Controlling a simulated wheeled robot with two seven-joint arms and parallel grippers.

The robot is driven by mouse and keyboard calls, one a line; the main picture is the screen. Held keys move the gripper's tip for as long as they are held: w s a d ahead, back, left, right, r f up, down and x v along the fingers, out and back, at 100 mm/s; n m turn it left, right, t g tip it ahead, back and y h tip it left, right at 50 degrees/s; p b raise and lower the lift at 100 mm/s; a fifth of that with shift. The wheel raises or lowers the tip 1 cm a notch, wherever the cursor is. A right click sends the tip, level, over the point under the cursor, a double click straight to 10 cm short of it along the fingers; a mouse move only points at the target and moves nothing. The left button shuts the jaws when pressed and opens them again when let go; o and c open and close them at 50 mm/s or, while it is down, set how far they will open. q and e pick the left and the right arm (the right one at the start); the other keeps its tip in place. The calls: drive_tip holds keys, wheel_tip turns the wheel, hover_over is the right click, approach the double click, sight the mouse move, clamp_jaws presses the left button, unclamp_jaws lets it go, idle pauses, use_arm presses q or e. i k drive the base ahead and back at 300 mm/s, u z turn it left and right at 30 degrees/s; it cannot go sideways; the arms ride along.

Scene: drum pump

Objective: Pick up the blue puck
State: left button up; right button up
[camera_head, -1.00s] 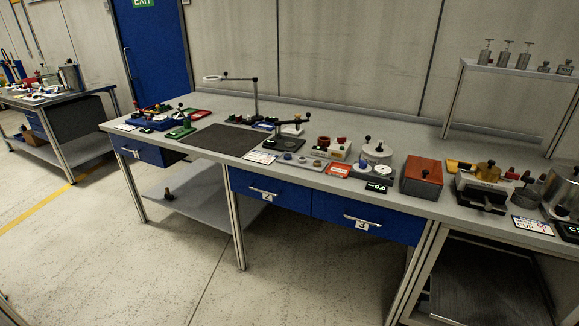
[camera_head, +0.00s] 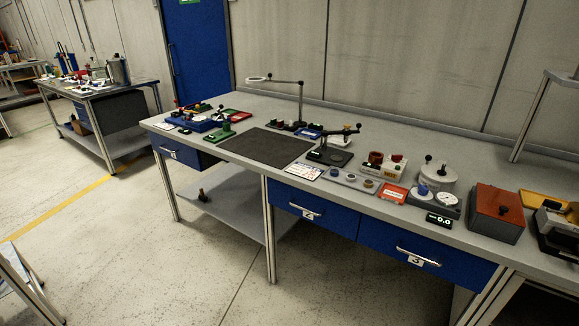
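A small round blue piece (camera_head: 336,172), which looks like the blue puck, sits at the left end of a flat grey tray (camera_head: 381,190) on the long workbench. A grey piece (camera_head: 351,178) and a brass-coloured piece (camera_head: 368,184) sit beside it in the tray. Another small blue round part (camera_head: 422,190) shows on the dark gauge unit further right. The pieces are too small to make out in detail. Neither of my grippers is in view.
The workbench (camera_head: 400,130) has blue drawers below its front edge. A dark mat (camera_head: 266,147) lies left of the tray, and a black lever press (camera_head: 330,155) stands just behind it. A red card (camera_head: 393,193) and an orange-red box (camera_head: 497,212) are to the right. The floor in front is clear.

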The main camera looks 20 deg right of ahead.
sight(334, 172)
drive_tip(key=u, duration=0.05)
drive_tip(key=i, duration=1)
drive_tip(key=z, duration=0.5)
